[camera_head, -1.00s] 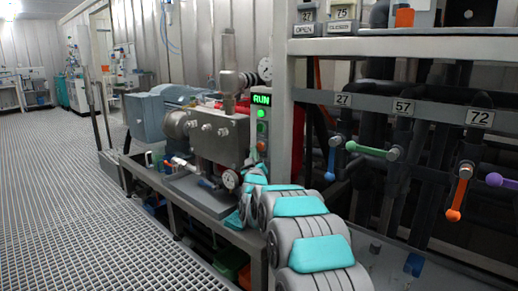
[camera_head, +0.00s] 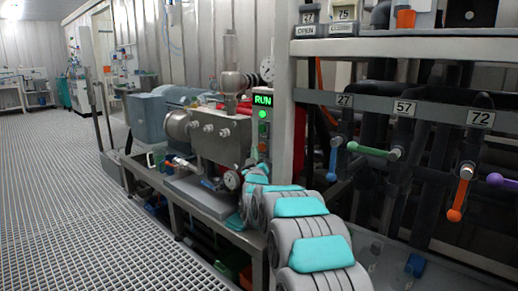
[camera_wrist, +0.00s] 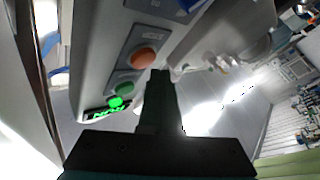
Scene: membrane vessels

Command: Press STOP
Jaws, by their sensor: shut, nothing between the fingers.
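The control box (camera_head: 262,128) stands beside the grey post, with a lit green RUN display (camera_head: 262,100) and a green lamp under it. In the wrist view, upside down, the RUN display (camera_wrist: 103,111) glows near a green button (camera_wrist: 124,88). The red STOP button (camera_wrist: 142,57) sits on a plate with its label. My gripper (camera_wrist: 160,75) is shut and empty. Its tip shows just beside the red button in the picture; I cannot tell whether it touches. In the head view my arm hides the gripper and the red button.
A pump block (camera_head: 218,138) with gauges stands on a frame left of the box. The grey post (camera_head: 283,95) and a rack with coloured valve handles, such as the orange one (camera_head: 460,195), are close on the right. The grating floor (camera_head: 90,215) at left is clear.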

